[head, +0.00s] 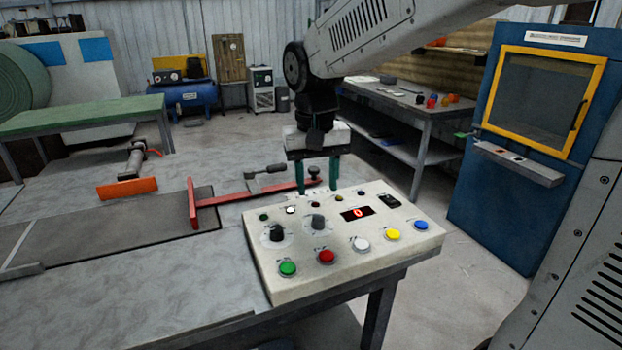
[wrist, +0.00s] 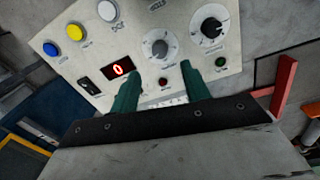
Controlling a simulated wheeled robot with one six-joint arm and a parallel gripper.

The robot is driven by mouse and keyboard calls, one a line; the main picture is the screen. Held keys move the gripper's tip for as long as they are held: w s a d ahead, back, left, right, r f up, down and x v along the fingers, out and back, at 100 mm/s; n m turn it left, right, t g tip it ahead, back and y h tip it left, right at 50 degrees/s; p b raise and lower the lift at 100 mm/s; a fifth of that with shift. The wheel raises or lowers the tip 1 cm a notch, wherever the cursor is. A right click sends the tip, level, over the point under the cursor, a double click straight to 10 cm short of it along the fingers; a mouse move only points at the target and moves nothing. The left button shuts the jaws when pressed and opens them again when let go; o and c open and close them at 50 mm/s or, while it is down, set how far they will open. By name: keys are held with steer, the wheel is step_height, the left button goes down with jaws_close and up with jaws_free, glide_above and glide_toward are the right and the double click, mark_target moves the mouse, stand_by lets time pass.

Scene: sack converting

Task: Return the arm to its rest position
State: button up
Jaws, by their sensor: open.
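My gripper (head: 317,174) hangs from my arm, pointing down just behind the back edge of the control panel (head: 283,244). Its two green fingers are apart with nothing between them. In the wrist view my gripper (wrist: 160,88) also shows open and empty, with the panel (wrist: 205,95) beyond the fingertips. I cannot tell whether the fingertips touch the panel.
The panel sits on a grey worktable (head: 150,290). An orange-ended pusher (head: 128,188) is farther left. A grey side table (head: 425,105) and a blue cabinet (head: 480,220) stand behind right.

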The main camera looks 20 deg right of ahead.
steer(key=shift+s+f, duration=0.15)
steer(key=s+d+n, duration=0.1)
steer(key=s, duration=1)
steer(key=s+d+n+t, duration=0.1)
steer(key=s+d, duration=0.1)
steer(key=s, duration=0.8)
steer(key=shift+s+d+f, duration=0.25)
steer(key=shift+s+f, duration=0.1)
steer(key=shift+f, duration=0.1)
steer(key=shift+d, duration=0.1)
